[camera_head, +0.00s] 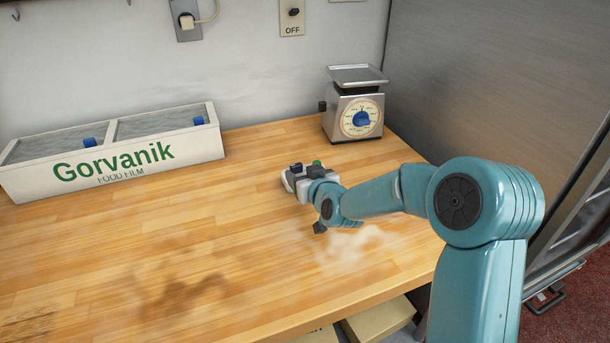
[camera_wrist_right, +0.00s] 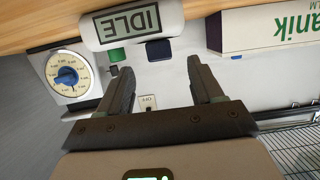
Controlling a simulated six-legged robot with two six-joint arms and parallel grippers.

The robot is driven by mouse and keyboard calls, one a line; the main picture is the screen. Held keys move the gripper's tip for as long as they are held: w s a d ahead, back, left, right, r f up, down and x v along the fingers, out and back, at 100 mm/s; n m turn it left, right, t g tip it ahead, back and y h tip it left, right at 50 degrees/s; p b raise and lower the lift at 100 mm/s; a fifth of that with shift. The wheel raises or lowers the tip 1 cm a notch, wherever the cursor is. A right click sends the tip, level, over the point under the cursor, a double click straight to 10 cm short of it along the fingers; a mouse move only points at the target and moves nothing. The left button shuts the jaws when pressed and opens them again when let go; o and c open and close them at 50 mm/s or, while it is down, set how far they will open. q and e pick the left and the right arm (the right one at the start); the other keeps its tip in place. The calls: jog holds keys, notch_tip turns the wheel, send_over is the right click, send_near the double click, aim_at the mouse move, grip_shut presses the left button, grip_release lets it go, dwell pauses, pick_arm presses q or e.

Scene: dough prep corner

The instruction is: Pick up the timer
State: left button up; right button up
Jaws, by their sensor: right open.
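The timer (camera_head: 287,180) is a small white device with a blue and a green button, on the wooden counter right of centre, partly hidden by my right gripper. In the right wrist view, the timer (camera_wrist_right: 108,33) appears upside down at the top, its display reading IDLE. My right gripper (camera_wrist_right: 163,85) is open, with nothing between its two dark fingers. The timer lies beyond the fingertips there. In the head view, my right gripper (camera_head: 312,189) is right at the near side of the timer; I cannot tell whether they touch. My left gripper is not in view.
A kitchen scale (camera_head: 352,118) with a blue-centred dial stands behind the timer, near the wall. A long white Gorvanik food film box (camera_head: 110,165) lies at the left back. The wooden counter (camera_head: 190,235) is clear at the left and front, with dark and pale smudges. A metal panel borders the right side.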

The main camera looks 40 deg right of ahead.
jog(key=x, duration=0.4)
jog(key=shift+w+d+f+p, duration=0.1)
jog(key=shift+w+p, duration=0.05)
jog(key=shift+p, duration=0.25)
grip_shut()
jog(key=shift+r, duration=0.7)
notch_tip(320, 180, up, 9)
jog(key=p, duration=0.1)
notch_tip(320, 180, up, 10)
jog(key=p, duration=0.5)
send_over(299, 165)
jog(key=s, duration=0.2)
jog(key=shift+w+a+f, duration=0.15)
jog(key=shift+w+a, duration=0.1)
jog(key=shift+a, duration=0.2)
